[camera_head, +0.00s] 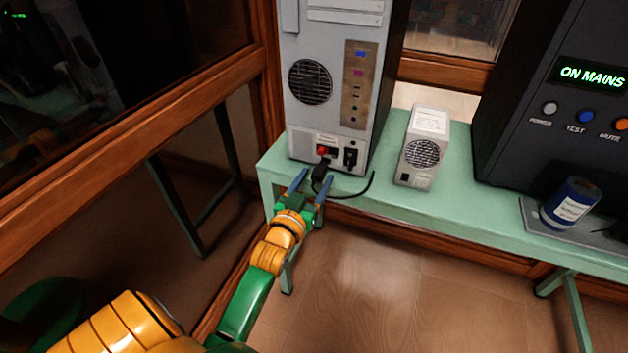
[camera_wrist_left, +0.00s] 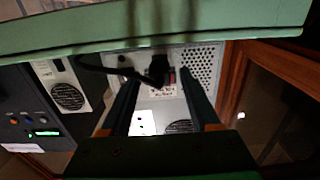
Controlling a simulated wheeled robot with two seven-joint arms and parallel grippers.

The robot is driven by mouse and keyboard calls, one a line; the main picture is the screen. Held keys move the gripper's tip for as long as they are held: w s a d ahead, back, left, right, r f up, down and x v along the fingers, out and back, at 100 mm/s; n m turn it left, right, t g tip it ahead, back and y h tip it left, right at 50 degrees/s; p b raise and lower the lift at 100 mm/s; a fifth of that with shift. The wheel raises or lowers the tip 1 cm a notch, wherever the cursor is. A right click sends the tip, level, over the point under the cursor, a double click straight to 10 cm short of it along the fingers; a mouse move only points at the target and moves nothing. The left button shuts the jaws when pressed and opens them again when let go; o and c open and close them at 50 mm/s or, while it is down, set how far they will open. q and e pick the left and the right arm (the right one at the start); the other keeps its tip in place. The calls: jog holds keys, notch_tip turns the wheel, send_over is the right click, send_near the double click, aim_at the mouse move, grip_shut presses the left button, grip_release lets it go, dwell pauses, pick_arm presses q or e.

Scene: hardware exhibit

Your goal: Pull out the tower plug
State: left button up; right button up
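The grey computer tower (camera_head: 335,90) stands upright on the green bench, its back facing me. The black tower plug (camera_head: 320,171) is at the tower's lower back, beside a red switch, with a black cord trailing right along the bench. My left gripper (camera_head: 316,176) is open, its blue fingers on either side of the plug. In the left wrist view, which is upside down, the plug (camera_wrist_left: 158,70) shows between the fingertips, with visible gaps to both fingers. I cannot tell exactly how far the fingers reach along it. My right gripper is not in view.
A small white vented unit (camera_head: 423,145) stands right of the tower on the green bench (camera_head: 385,205). A dark cabinet (camera_head: 545,125) reading "ON MAINS" stands farther right, with a blue can (camera_head: 569,204) in front. A wood-framed glass panel (camera_head: 120,150) rises at the left.

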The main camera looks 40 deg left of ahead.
pick_arm(q)
jog(key=v, duration=0.7)
jog(key=s+d+f+m+g+h+p, duration=0.1)
jog(key=s+d+f+g+p, duration=0.15)
jog(key=f, duration=0.55)
jog(key=s+d+f+m+g+h+p, duration=0.1)
jog(key=s+d+f+g+h, duration=0.2)
jog(key=f, duration=0.6)
jog(key=s+d+f+m+g+p, duration=0.1)
jog(key=s+d+f+g+p, duration=0.15)
jog(key=s+f+g, duration=0.5)
jog(key=s+f, duration=0.2)
jog(key=s, duration=0.3)
jog(key=s+f+m+g+p, duration=0.1)
jog(key=s+f+g, duration=0.1)
jog(key=s+f, duration=0.2)
jog(key=s+f+m+g, duration=0.1)
jog(key=s+f, duration=0.2)
jog(key=s, duration=0.6)
jog(key=shift+s+d+f+p, duration=0.25)
jog(key=shift+s+d+p, duration=0.15)
jog(key=shift+d, duration=0.1)
